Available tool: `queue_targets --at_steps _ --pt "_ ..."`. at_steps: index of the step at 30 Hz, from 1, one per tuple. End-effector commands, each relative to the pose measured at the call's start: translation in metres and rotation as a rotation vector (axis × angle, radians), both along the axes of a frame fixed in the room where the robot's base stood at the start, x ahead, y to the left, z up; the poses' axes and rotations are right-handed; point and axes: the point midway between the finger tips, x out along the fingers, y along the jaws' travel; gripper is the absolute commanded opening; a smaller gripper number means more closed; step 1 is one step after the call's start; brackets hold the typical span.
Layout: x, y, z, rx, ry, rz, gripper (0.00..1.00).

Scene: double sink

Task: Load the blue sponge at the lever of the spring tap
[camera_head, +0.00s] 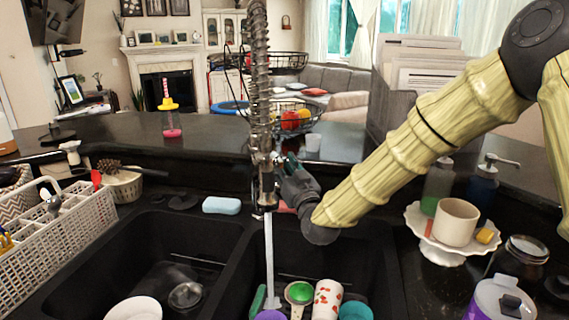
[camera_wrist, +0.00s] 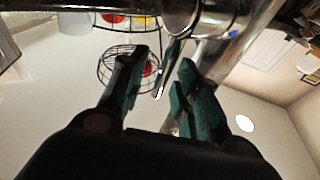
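The spring tap (camera_head: 262,90) stands upright behind the double sink, its spray head (camera_head: 267,188) over the right basin. A pale straight column that looks like running water (camera_head: 269,255) drops from it. My gripper (camera_head: 284,162) is at the tap's right side, at the height of the valve body. In the wrist view its teal-padded fingers (camera_wrist: 163,62) are apart, with a thin metal lever (camera_wrist: 161,90) showing between them; I cannot tell whether either finger touches it. The light-blue sponge (camera_head: 221,205) lies on the sink's back ledge, left of the tap, away from my gripper.
The right basin holds a green scrubber (camera_head: 299,292), a spotted cup (camera_head: 327,299) and a teal cup (camera_head: 355,311). A white dish rack (camera_head: 65,240) is at left. A cake stand with a mug (camera_head: 456,222) and soap bottles stand at right. A wire fruit basket (camera_head: 290,115) stands behind the tap.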

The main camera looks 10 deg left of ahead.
Motion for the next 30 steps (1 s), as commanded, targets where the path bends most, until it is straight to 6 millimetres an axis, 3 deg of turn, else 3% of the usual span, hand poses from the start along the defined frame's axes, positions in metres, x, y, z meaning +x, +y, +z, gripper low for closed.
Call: queue_targets --at_steps 18,30 --pt "-0.081 -0.051 -0.021 -0.001 0.001 0.0 0.32" --pt "-0.094 -0.059 -0.024 0.001 -0.001 0.0 0.32"
